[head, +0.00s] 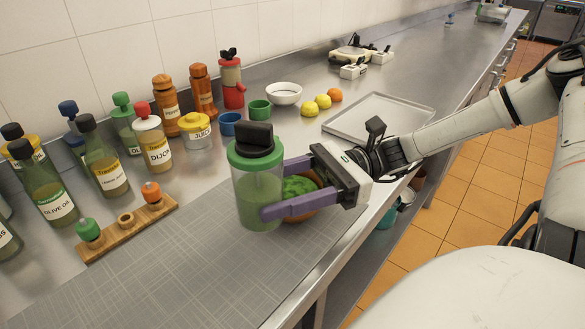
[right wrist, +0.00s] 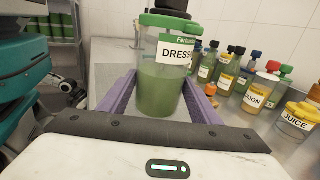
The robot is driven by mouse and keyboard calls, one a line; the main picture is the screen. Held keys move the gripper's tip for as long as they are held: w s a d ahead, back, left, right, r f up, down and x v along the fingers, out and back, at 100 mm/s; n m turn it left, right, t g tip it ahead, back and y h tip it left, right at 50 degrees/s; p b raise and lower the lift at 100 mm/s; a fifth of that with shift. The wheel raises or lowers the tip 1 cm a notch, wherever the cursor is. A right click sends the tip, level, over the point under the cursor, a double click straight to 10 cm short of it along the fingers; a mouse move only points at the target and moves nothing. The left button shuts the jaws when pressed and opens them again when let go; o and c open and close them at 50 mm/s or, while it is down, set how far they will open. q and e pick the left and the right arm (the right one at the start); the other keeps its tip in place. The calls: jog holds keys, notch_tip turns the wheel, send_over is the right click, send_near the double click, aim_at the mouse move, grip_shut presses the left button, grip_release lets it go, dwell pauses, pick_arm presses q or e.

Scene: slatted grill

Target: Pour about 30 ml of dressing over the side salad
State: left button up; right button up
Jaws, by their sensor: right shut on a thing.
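The dressing bottle (head: 257,190) is a clear container with a green lid and black cap, part filled with green liquid. It is upright, and its "DRESS..." label shows in the right wrist view (right wrist: 160,88). My right gripper (head: 270,190) is shut on it, with one purple finger on each side. The side salad (head: 298,187), green leaves in a brown bowl (head: 300,215), is just behind and right of the bottle, partly hidden by the bottle and fingers. I cannot tell whether the bottle touches the counter.
Several bottles, including olive oil (head: 58,205) and dijon (head: 158,155), line the wall at left. A wooden board (head: 128,226) with small caps lies before them. A metal tray (head: 380,116) is behind my right arm. The grey mat (head: 185,270) is clear in front.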

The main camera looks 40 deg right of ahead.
jog(key=shift+r, duration=0.2)
jog(key=shift+d+r+m+t+y, duration=0.25)
jog(key=shift+r+m+y, duration=0.15)
jog(key=shift+r+y, duration=0.1)
jog(key=shift+d+r+m+t+y, duration=0.1)
jog(key=shift+r+m+t+y, duration=0.15)
jog(key=shift+r+m+y, duration=0.2)
jog(key=shift+w+d+r+m+t+y, duration=0.1)
jog(key=shift+d+r+m+t+y, duration=0.25)
jog(key=shift+r+m+t, duration=0.5)
jog(key=shift+w+d+r+m+t+y, duration=0.1)
jog(key=shift+d+r+m+t+y, duration=0.1)
jog(key=shift+r+m+t+y, duration=0.6)
jog(key=shift+w+d+r+m+t+y, duration=0.1)
jog(key=shift+d+r+m+t, duration=0.2)
jog(key=shift+r+m+t, duration=0.55)
jog(key=shift+r+m, duration=0.15)
jog(key=shift+m, duration=0.7)
jog(key=shift+s+a+r+m+t, duration=0.1)
jog(key=shift+r+m+t, duration=0.3)
jog(key=shift+m+t, duration=0.3)
jog(key=shift+a+r+m+t, duration=0.1)
jog(key=shift+r+m+t, duration=0.3)
jog(key=shift+m+t, duration=0.25)
dwell(1.2)
